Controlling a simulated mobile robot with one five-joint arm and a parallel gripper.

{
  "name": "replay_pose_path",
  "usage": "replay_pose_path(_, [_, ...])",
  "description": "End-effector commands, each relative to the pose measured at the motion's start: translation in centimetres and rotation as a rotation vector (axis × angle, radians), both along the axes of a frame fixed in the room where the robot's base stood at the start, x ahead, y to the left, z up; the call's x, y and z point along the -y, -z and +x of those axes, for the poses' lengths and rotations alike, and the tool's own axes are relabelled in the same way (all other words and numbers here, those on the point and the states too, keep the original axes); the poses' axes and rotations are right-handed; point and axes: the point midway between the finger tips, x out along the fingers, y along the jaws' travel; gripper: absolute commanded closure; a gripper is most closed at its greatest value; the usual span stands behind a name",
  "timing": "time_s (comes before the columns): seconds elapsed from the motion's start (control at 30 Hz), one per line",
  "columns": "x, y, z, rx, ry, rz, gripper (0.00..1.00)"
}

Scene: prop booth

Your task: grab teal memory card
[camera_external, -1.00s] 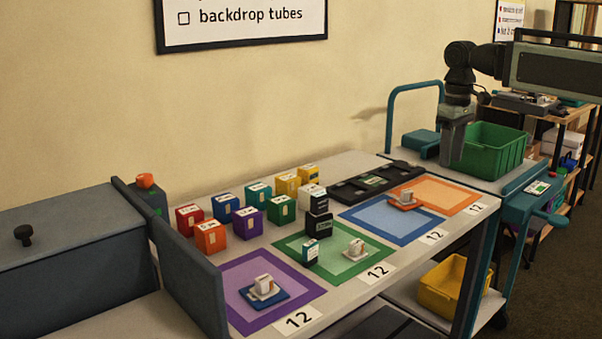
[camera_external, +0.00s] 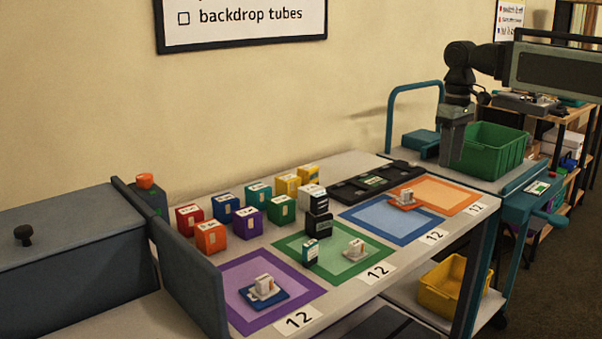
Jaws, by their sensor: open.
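A teal block with a white label (camera_external: 258,193) stands upright in the back row on the table, between a blue block and a yellow block. I cannot tell which of the two is the memory card. My gripper (camera_external: 452,164) is open and points down in front of the green bin, well to the right of both teal pieces. It appears empty, though its fingertips show only in part.
Red, orange, purple, green and yellow blocks crowd around the back teal block. Black blocks (camera_external: 319,222) stand near the smaller teal piece. A green bin (camera_external: 497,152) stands at the right.

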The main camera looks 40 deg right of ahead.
Motion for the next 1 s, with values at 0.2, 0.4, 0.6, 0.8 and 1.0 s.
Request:
replay_pose_path(0.2, [0.0, 0.0, 0.0, 0.000, 0.000, 0.000, 0.42])
replay_pose_path(0.4, [0.0, 0.0, 0.0, 0.000, 0.000, 0.000, 0.39])
replay_pose_path(0.6, [0.0, 0.0, 0.1, 0.004, -0.071, 0.000, 0.39])
replay_pose_path(0.8, [4.1, -0.5, 2.5, 0.043, -0.551, -0.197, 0.39])
replay_pose_path(1.0, [6.0, 0.4, 6.8, -0.054, -1.185, -0.578, 0.39])
